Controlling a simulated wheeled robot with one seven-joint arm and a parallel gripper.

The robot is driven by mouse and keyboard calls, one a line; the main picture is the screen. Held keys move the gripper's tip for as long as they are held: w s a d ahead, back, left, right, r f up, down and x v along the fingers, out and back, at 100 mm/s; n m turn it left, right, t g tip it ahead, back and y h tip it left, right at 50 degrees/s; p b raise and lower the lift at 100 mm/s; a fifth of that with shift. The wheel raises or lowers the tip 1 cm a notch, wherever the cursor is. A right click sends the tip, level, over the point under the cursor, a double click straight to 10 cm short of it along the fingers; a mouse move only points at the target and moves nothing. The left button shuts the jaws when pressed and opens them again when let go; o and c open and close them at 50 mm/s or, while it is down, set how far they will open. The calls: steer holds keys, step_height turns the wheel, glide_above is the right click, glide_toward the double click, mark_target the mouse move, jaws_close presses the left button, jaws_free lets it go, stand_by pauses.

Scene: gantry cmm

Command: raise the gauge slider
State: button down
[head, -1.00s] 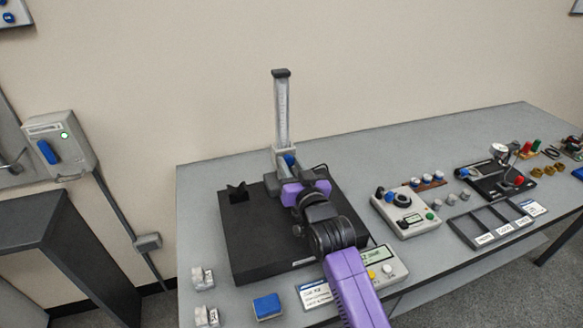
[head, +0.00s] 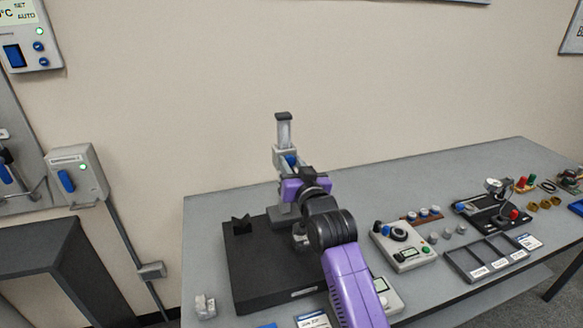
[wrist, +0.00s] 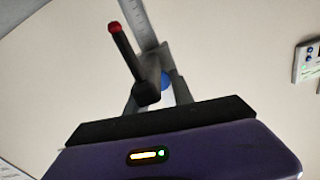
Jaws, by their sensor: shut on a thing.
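The height gauge stands on a black base plate (head: 250,278), with an upright scaled column (head: 284,132) that has a dark cap. The grey gauge slider (head: 279,157) is high on the column, not far below the cap. My gripper (head: 289,166) is at the slider's front, shut on its blue grip, which is mostly hidden by the fingers. In the wrist view the blue grip (wrist: 165,80) shows between the two fingers, and a dark rod with a red tip (wrist: 115,28) sticks out in front of the scaled column.
A black V-block (head: 241,223) sits on the plate's left. A grey control box (head: 404,247), a dial gauge stand (head: 492,205) and a sorting tray (head: 485,262) stand to the right. The wall behind is bare around the column.

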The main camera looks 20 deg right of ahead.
steer(key=c, duration=1.1)
jaws_free()
steer(key=shift+f, duration=0.1)
steer(key=s+b, duration=0.1)
steer(key=s, duration=0.5)
steer(key=shift+s, duration=0.15)
steer(key=shift+s+b, duration=0.3)
steer(key=shift+s, duration=0.45)
